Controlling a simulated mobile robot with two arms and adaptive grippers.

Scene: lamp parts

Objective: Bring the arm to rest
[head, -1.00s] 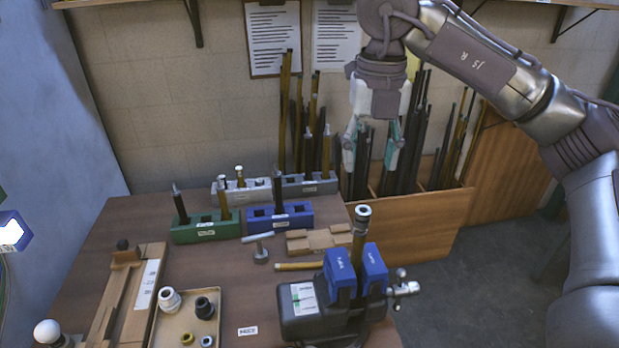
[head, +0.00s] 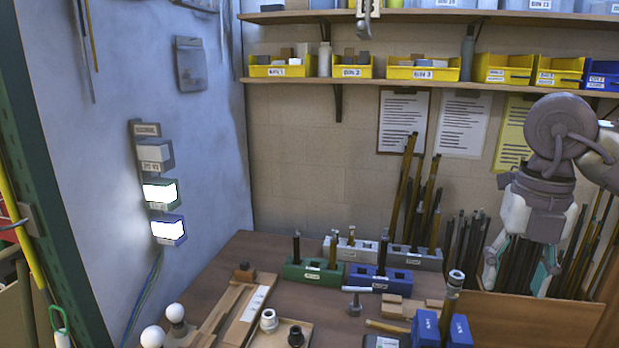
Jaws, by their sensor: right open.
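My right gripper (head: 517,278) hangs fingers-down at the right of the head view, open, with nothing between its fingers. It is in front of the upright rods at the back wall, above the wooden bin front (head: 530,318). It is apart from the vise with blue jaws (head: 459,332), which holds an upright brass rod with a metal top (head: 453,290). The lower part of the vise is cut off. My left gripper is not in view.
On the table stand a green block (head: 300,272), a blue block (head: 367,283) and a grey block (head: 425,262) with upright rods. White bulbs (head: 152,337) and a wooden jig (head: 215,315) are at front left. Shelves with yellow bins (head: 422,73) line the wall.

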